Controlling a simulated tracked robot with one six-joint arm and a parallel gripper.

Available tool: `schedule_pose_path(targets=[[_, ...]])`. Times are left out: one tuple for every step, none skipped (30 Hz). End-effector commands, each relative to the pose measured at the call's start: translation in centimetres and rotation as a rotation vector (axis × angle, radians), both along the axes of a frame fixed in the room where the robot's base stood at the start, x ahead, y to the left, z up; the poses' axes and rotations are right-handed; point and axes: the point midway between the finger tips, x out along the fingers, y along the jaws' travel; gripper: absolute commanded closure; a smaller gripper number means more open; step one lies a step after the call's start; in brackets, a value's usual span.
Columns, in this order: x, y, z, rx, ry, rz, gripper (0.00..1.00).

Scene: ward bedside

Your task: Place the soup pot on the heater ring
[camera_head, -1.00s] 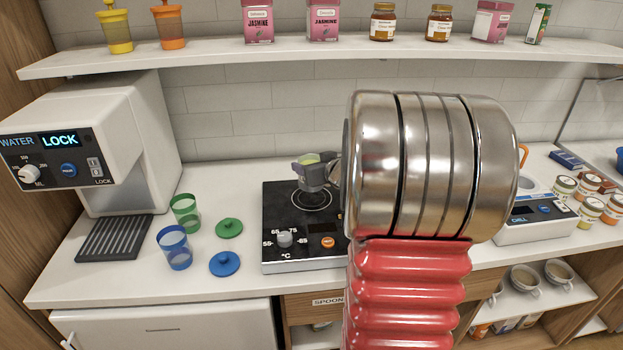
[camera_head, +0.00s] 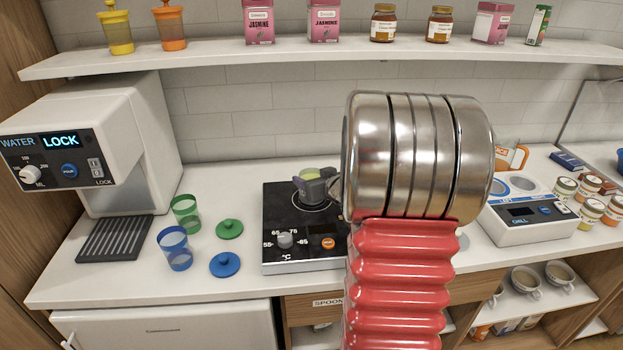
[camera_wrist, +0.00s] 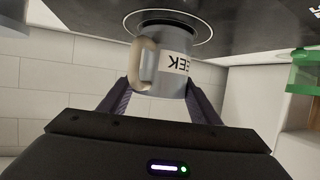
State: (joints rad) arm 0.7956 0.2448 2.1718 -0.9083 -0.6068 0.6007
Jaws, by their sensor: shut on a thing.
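My gripper (camera_head: 316,188) is shut on the soup pot, one dark jaw on either side of it. The soup pot (camera_wrist: 172,72) is a small grey pot with a pale loop handle and a white label; the wrist view shows it upside down. The heater ring (camera_head: 318,208) is a thin pale circle on the black heater (camera_head: 280,205), partly hidden by my gripper. In the wrist view the pot's base is within the ring (camera_wrist: 206,36). I cannot tell if it touches.
The water dispenser (camera_head: 125,130) stands at the left. Green (camera_head: 185,213) and blue cups (camera_head: 174,248) with loose lids stand left of the heater. A shelf (camera_head: 300,58) runs above.

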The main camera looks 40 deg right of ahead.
Motion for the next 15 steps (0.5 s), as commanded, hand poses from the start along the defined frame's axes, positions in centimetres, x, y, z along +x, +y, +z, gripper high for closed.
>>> schedule_pose_path(targets=[[0.02,-0.03,0.06,-0.001,-0.002,0.0,0.75],[0.01,-0.04,0.0,0.0,-0.001,0.0,0.75],[0.01,-0.03,-0.11,0.0,-0.001,0.0,0.75],[0.01,-0.05,-0.17,0.0,-0.001,0.0,0.75],[-0.02,-0.04,-0.21,0.0,0.0,-0.001,0.41],[-0.02,-0.04,-0.2,0.0,0.0,-0.001,0.38],[-0.02,-0.04,-0.2,0.0,0.0,-0.001,0.36],[-0.02,-0.04,-0.2,0.0,0.0,-0.001,0.34],[-0.03,-0.03,-0.2,0.0,0.0,-0.001,0.31],[-0.03,-0.03,-0.2,0.0,0.0,-0.001,0.29],[-0.03,-0.03,-0.2,0.0,0.0,-0.001,0.27],[-0.02,-0.03,-0.19,0.0,0.0,-0.001,0.24],[-0.03,-0.04,-0.19,0.0,0.0,-0.001,0.24],[-0.03,-0.04,-0.19,0.0,0.0,-0.001,0.24],[-0.03,-0.04,-0.19,0.0,0.0,-0.001,0.24]])
